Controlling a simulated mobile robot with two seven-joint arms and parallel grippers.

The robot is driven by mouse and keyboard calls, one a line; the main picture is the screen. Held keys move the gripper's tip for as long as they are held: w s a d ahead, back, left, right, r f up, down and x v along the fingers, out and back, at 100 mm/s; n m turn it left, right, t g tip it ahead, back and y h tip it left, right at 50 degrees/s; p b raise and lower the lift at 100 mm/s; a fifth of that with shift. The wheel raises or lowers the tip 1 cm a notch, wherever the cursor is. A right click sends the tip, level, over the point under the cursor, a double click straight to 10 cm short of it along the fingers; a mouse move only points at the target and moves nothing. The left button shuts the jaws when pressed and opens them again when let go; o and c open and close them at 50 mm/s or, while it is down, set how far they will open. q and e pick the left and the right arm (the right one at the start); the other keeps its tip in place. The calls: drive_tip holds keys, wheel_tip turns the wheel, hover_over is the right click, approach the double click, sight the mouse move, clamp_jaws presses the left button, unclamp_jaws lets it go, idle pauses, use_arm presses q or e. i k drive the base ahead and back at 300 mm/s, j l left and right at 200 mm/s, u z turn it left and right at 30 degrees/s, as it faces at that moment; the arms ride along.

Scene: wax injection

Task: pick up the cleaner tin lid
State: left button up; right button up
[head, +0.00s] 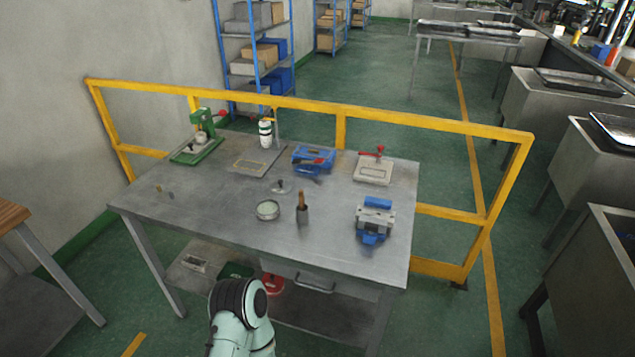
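The open cleaner tin (267,211) stands near the front middle of the grey metal table (200,212). It is round and low, with pale contents showing. A small grey disc with a dark knob on top, which looks like the tin lid (281,187), lies flat on the table just behind the tin and a little to its right. It is apart from the tin. Part of one of my arms shows at the bottom, in front of the table. Neither gripper is in view, and nothing touches the lid.
A dark cup with a wooden-handled tool (302,214) stands right of the tin. A blue vise (374,222), blue box (313,158), green press (200,140) and white-and-dark bottle (265,134) are also on the table. A yellow rail (340,117) runs behind it. The left front tabletop is mostly clear.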

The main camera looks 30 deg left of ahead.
sight(280, 188)
drive_tip(key=j+z, duration=0.25)
drive_tip(key=k+j+z, duration=0.2)
drive_tip(key=j, duration=0.2)
drive_tip(key=j+z, duration=0.25)
drive_tip(key=k+j+z, duration=0.1)
drive_tip(key=j, duration=0.25)
drive_tip(key=k+j+z, duration=0.1)
drive_tip(key=j, duration=0.25)
drive_tip(key=k+j+z, duration=0.1)
drive_tip(key=k+j, duration=0.15)
drive_tip(key=j, duration=0.1)
